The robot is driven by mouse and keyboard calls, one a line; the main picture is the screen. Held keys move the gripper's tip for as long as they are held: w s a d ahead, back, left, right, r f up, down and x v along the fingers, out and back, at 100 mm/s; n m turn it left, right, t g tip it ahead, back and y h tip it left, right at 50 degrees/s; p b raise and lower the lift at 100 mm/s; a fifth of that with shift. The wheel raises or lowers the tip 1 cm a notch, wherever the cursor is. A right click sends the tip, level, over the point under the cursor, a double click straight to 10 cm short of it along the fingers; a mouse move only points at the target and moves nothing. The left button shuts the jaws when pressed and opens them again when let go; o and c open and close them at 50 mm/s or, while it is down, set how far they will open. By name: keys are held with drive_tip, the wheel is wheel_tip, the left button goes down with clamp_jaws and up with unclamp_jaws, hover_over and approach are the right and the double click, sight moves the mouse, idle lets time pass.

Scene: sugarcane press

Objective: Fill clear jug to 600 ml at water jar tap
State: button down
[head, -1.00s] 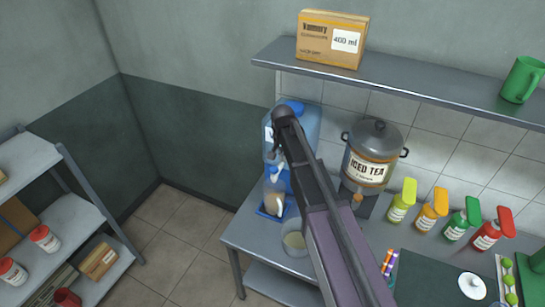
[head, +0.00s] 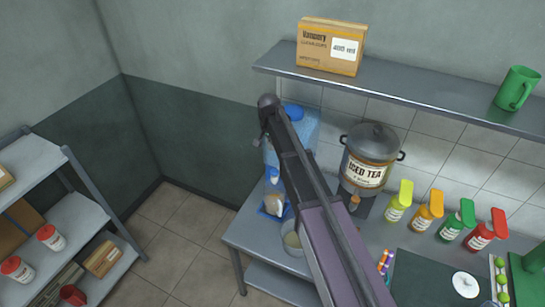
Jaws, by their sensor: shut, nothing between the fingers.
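The blue water jar (head: 304,125) stands at the left end of the counter, partly hidden behind my arm. Its tap (head: 272,174) shows on its front left side. A small clear vessel with a pale lower part, which looks like the clear jug (head: 273,203), stands on the blue tray below the tap. Its level marks and fill level are too small to read. My gripper (head: 257,142) is small and partly hidden at the far end of my arm. It is shut and empty, up and left of the tap, apart from the jug.
A round pale container (head: 292,243) stands at the counter's front left edge. The iced tea pot (head: 370,158) is right of the jar, with several coloured bottles (head: 427,210) beyond. The wall shelf (head: 400,92) holds a box (head: 330,47) and green mug (head: 517,88).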

sight(273, 174)
drive_tip(key=shift+w+d+f+b, duration=0.1)
drive_tip(key=shift+w+f+b, duration=0.05)
drive_tip(key=shift+f+b, duration=2.15)
drive_tip(key=shift+w+d+f+b, duration=0.1)
drive_tip(key=shift+f+b, duration=2.15)
drive_tip(key=shift+w+f+b, duration=0.15)
drive_tip(key=shift+f+b, duration=2.1)
drive_tip(key=shift+f, duration=0.05)
drive_tip(key=shift+f+b, duration=0.8)
drive_tip(key=shift+s+d+f+b, duration=0.1)
drive_tip(key=shift+s+f+b, duration=0.05)
drive_tip(key=shift+f+b, duration=0.15)
drive_tip(key=shift+s, duration=0.1)
